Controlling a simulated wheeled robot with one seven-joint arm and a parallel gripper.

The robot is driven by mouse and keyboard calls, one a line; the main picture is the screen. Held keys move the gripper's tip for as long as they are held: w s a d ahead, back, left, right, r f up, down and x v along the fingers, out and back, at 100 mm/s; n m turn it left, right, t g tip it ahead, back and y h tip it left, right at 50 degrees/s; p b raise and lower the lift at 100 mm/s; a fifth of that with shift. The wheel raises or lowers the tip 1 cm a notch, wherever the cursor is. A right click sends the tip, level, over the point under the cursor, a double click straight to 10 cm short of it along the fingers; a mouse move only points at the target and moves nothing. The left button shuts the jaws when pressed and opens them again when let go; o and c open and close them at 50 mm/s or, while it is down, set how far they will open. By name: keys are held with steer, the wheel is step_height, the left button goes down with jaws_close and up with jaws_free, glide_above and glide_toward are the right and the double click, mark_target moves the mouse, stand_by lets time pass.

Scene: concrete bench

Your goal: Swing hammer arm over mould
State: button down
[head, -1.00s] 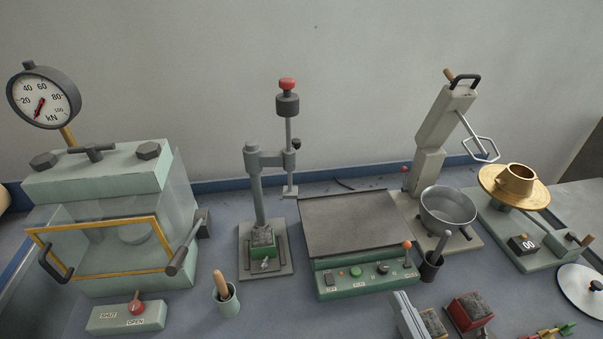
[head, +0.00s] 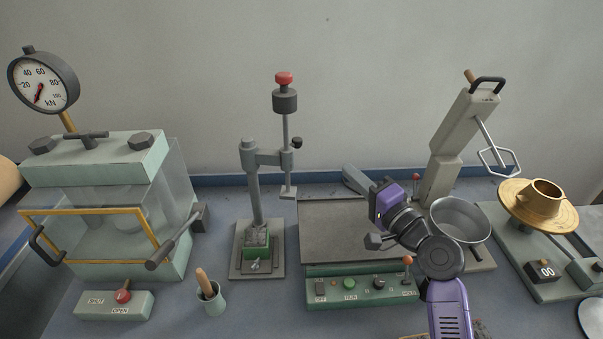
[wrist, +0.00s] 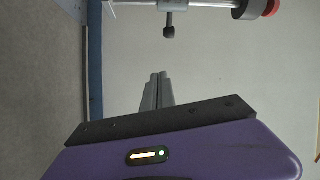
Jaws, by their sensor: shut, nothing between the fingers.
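The hammer stand's grey post (head: 254,185) rises from a base plate. Its hammer arm (head: 270,158) points right, carrying a rod with a dark weight (head: 285,101), a red top knob and a flat foot (head: 288,193). A small black knob (head: 297,142) sits at the arm's end. The green mould (head: 256,241) with grey fill stands on the plate; the foot hangs to its right, not above it. My gripper (head: 348,173) is shut and empty, right of the rod, pointing left toward the wall. The wrist view shows its fingers (wrist: 157,80) together, with the black knob (wrist: 169,32) beyond, apart.
A press with a gauge (head: 92,210) stands left. A cup with a handled tool (head: 210,297) is in front. The dark-topped table with a green control panel (head: 335,291) lies under my arm. A mixer bowl (head: 460,221) and brass flow table (head: 540,206) stand right.

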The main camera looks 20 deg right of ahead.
mark_target(280, 150)
steer(key=a+f+y, duration=0.1)
steer(key=a+f+g+y, duration=0.1)
steer(key=a+y, duration=0.1)
steer(key=shift+s+a+g, duration=0.15)
steer(key=shift+a+g, duration=0.1)
steer(key=shift+g, duration=0.05)
steer(key=p+x, duration=0.2)
steer(key=x, duration=0.8)
steer(key=shift+s+a+p, duration=0.55)
steer(key=shift+s+a, duration=0.8)
steer(key=shift+a, duration=0.2)
steer(key=shift+s+m, duration=0.1)
steer(key=shift+m, duration=0.2)
